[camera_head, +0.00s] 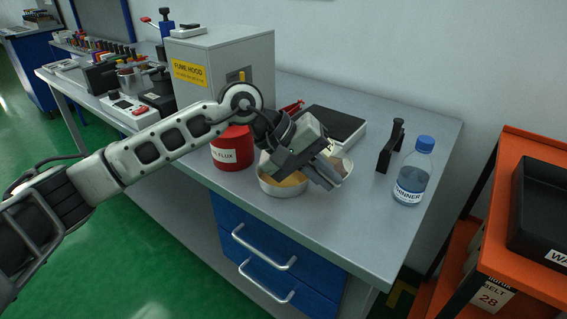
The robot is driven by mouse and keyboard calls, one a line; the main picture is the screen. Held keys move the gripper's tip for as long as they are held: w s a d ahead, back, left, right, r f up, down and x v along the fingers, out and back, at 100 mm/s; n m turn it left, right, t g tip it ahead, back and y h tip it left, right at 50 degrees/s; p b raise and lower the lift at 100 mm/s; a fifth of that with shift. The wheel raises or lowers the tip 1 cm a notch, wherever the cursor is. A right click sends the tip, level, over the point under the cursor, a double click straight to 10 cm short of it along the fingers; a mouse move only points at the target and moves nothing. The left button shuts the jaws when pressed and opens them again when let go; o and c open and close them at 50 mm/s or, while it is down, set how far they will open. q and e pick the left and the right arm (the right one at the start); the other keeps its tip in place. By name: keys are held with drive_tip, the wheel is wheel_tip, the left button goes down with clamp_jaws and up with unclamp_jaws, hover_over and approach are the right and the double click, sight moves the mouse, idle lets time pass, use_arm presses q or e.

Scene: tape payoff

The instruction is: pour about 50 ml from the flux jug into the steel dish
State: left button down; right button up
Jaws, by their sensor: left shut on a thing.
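The red flux jug (231,154), with a white label, stands upright on the bench, its top hidden by my left arm. A round pale dish (283,191) with a yellowish inside sits just right of it. Another pale rounded thing (346,172) shows right of that dish, partly behind my fingers. I cannot tell which of the two is the steel dish. My left gripper (326,174) is above and between them, its fingers pointing down to the right. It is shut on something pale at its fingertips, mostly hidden. My right gripper is out of view.
A thinner bottle (413,176) and a black stand (391,147) are to the right. A black-topped device (335,127) sits behind the gripper. The fume hood box (218,65) is behind my arm. An orange cart (498,225) stands at right. The bench's front right is clear.

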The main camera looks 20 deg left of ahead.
use_arm(q)
drive_tip(key=shift+w+d+r+y+p, duration=0.1)
drive_tip(key=shift+d+r+y+p, duration=0.05)
drive_tip(key=shift+r+y+p, duration=0.2)
drive_tip(key=shift+f+y, duration=0.2)
drive_tip(key=shift+y, duration=0.05)
idle(0.9)
idle(0.5)
